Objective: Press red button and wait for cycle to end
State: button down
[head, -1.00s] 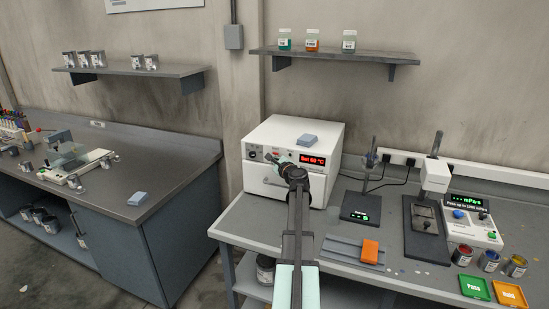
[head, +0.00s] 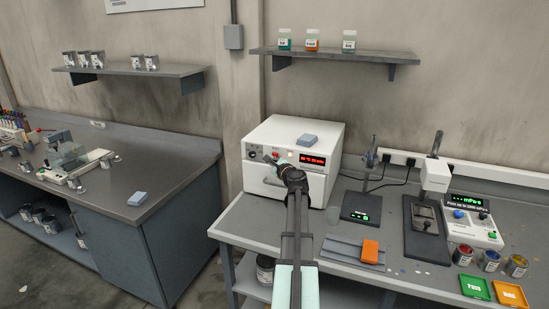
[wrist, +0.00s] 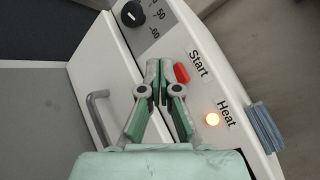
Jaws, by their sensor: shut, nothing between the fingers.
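The red button (wrist: 181,73) sits beside the word Start on the white oven's front panel. It also shows as a small red spot in the head view (head: 276,151). My gripper (wrist: 157,64) is shut and empty, with its fingertips just to the left of the button in the wrist view. I cannot tell whether they touch the panel; the button itself is uncovered.
A dial (wrist: 131,14) and a door handle (wrist: 98,118) are close to my fingers. A stand (head: 360,205), an orange block (head: 370,251) and paint pots are on the bench to the right.

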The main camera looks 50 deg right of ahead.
jog(key=shift+a, duration=0.1)
jog(key=a, duration=0.2)
jog(key=s+a, duration=0.1)
jog(key=a, duration=0.1)
jog(key=shift+s+a, duration=0.1)
jog(key=shift+a, duration=0.25)
dwell(0.3)
dwell(0.6)
